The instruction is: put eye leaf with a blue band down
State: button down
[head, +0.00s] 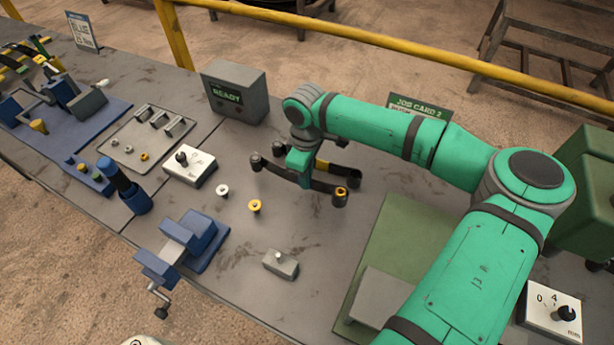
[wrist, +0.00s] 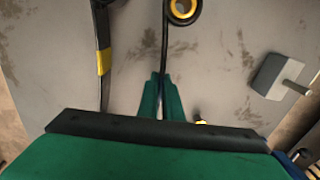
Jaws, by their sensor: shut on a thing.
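My gripper (head: 304,179) is shut on a dark leaf (head: 322,188), gripping it near its middle. The leaf has a rolled eye at each end; the right eye holds a yellow bush and the left eye a grey one. In the wrist view my gripper (wrist: 161,90) pinches the leaf (wrist: 166,45), seen edge-on, with the yellow-bushed eye at the top. No blue band shows on it; the fingers cover its middle. It is low over the bench; I cannot tell whether it touches.
A second dark leaf with a yellow band (head: 322,165) lies just behind, and left in the wrist view (wrist: 103,60). Loose bushes (head: 255,205), a small grey block (head: 281,264), a blue vise (head: 195,240) and a READY box (head: 236,92) stand around. Bare bench (head: 310,235) lies in front.

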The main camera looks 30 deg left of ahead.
jog(key=f, duration=0.3)
jog(key=shift+w+a+f, duration=0.15)
jog(key=shift+w+a, duration=0.05)
jog(key=shift+s+a, duration=0.1)
jog(key=shift+f, duration=0.1)
jog(key=c, duration=2.4)
grip_release()
jog(key=shift+f, duration=0.15)
jog(key=o, duration=0.5)
jog(key=shift+c, duration=0.2)
notch_tip(320, 180, up, 12)
jog(key=shift+r, duration=0.2)
